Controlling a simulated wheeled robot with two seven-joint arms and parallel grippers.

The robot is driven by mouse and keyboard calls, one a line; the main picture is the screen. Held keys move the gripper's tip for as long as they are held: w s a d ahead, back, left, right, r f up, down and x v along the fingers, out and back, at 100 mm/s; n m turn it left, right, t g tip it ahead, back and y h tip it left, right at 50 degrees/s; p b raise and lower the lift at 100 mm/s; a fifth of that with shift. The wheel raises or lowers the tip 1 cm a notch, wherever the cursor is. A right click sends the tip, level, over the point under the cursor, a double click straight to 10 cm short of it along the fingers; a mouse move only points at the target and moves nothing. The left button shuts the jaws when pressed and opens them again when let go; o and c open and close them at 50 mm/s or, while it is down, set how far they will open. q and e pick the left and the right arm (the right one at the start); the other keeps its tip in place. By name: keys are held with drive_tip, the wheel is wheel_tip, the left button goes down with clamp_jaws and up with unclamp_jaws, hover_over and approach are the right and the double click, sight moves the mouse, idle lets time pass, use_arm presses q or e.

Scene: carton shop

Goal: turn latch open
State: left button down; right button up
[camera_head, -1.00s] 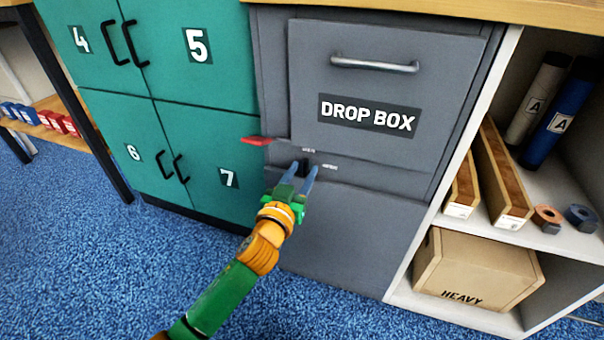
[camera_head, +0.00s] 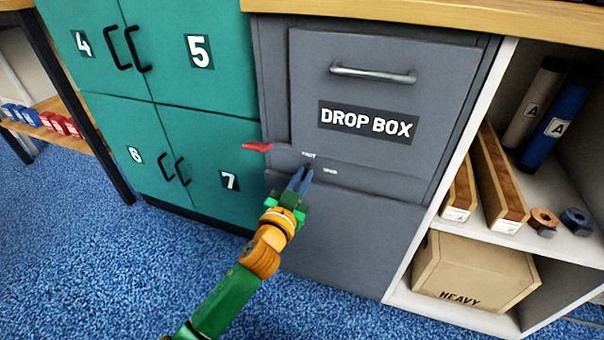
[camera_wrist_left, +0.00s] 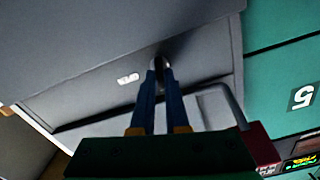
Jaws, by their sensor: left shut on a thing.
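The grey drop box (camera_head: 310,60) has a door with a bar handle (camera_head: 372,73) and a "DROP BOX" sign. The latch sits low on the front, beside two small white labels too small to read surely. My left gripper (camera_head: 301,180) is at the latch, its blue fingers closed together on it and hiding most of it. In the left wrist view, the fingertips (camera_wrist_left: 160,72) hold the small dark latch (camera_wrist_left: 160,61) between them. The latch's exact angle cannot be told. My right gripper is not in view.
A red tab (camera_head: 257,146) sticks out at the box's left side. Green lockers (camera_head: 185,110) stand to the left. Blue carpet (camera_head: 110,255) lies clear in front.

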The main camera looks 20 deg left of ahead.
use_arm(q)
drive_tip(key=m+p, duration=0.1)
drive_tip(key=m, duration=0.1)
drive_tip(key=shift+r+m, duration=0.15)
drive_tip(key=shift+m, duration=0.25)
drive_tip(key=m, duration=0.4)
drive_tip(key=m+p, duration=0.1)
drive_tip(key=m, duration=0.3)
drive_tip(key=m+p, duration=0.1)
drive_tip(key=m, duration=0.2)
drive_tip(key=shift+d+f+m, duration=0.25)
drive_tip(key=shift+f+m, duration=0.1)
drive_tip(key=shift+m, duration=0.05)
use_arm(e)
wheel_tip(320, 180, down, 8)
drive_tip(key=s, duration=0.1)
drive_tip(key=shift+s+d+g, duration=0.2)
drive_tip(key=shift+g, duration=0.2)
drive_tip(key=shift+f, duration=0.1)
use_arm(q)
drive_tip(key=c, duration=0.9)
unclamp_jaws()
